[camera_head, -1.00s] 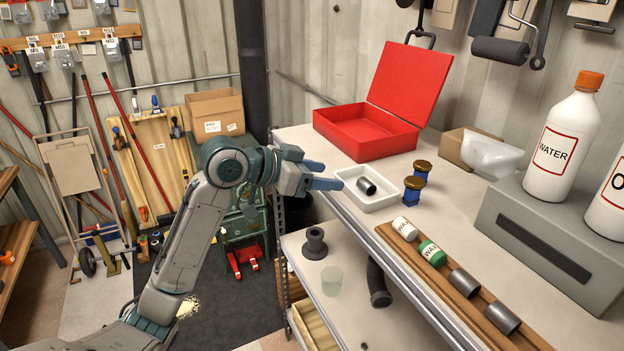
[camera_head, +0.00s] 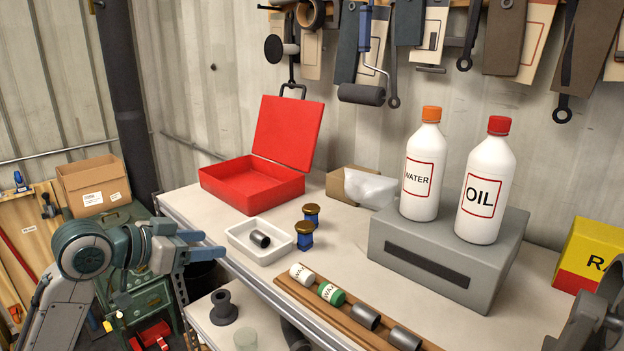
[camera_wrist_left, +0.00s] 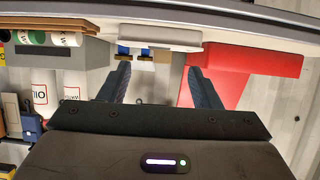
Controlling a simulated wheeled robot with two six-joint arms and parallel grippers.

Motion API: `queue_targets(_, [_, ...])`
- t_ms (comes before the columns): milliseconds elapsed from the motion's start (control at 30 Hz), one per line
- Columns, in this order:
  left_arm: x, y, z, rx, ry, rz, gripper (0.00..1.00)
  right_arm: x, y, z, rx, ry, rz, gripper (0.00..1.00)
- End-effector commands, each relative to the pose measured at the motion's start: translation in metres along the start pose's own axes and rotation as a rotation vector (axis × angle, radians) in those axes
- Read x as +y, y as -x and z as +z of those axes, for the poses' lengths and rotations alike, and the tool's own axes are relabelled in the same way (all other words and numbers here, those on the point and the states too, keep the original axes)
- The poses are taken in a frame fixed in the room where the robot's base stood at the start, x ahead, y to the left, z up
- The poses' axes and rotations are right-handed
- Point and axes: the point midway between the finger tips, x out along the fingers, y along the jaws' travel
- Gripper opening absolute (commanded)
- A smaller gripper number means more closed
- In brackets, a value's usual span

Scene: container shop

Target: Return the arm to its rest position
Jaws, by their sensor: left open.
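My left gripper (camera_head: 206,243) is open and empty in the head view. It hangs in the air at the left, in front of the shelf's front left corner. Its two blue fingers stand apart. In the left wrist view the spread fingers (camera_wrist_left: 160,84) have nothing between them. The white tray (camera_head: 240,247), with a dark cylinder (camera_head: 260,239) in it, stands on the top shelf to the right of the gripper and apart from it. Part of another dark gripper or arm part of mine (camera_head: 603,315) shows at the lower right edge, its fingertips hidden.
The open red box (camera_head: 252,188) stands behind the tray. Two blue jars with brown lids (camera_head: 304,240) stand beside it. A wooden rack (camera_head: 345,327) with wax tins and dark cylinders runs along the shelf's front edge. A grey box (camera_head: 440,262) bears water and oil bottles.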

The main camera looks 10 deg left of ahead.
Motion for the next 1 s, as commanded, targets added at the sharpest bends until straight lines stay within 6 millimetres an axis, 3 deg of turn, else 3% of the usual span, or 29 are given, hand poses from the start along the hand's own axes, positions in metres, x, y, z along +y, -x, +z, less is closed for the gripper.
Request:
queue_targets(233, [0.020, -0.029, 0.099, -0.139, 0.077, -0.065, 0.58, 0.001, 0.000, 0.000, 0.000, 0.000, 0.001, 0.55])
queue_targets(467, [0.051, -0.034, 0.202, -0.300, 0.158, -0.156, 0.58, 0.001, 0.000, 0.000, 0.000, 0.000, 0.001, 0.55])
queue_targets(667, [0.084, -0.018, 0.285, -0.449, 0.228, -0.242, 0.58, 0.000, 0.000, 0.000, 0.000, 0.000, 0.000, 0.55])
queue_targets(800, [0.110, 0.005, 0.337, -0.560, 0.277, -0.306, 0.58, -0.001, 0.000, 0.000, 0.000, -0.001, -0.001, 0.55])
queue_targets(1000, [0.142, 0.041, 0.391, -0.700, 0.328, -0.390, 0.58, -0.004, 0.000, 0.000, 0.000, -0.002, -0.004, 0.55])
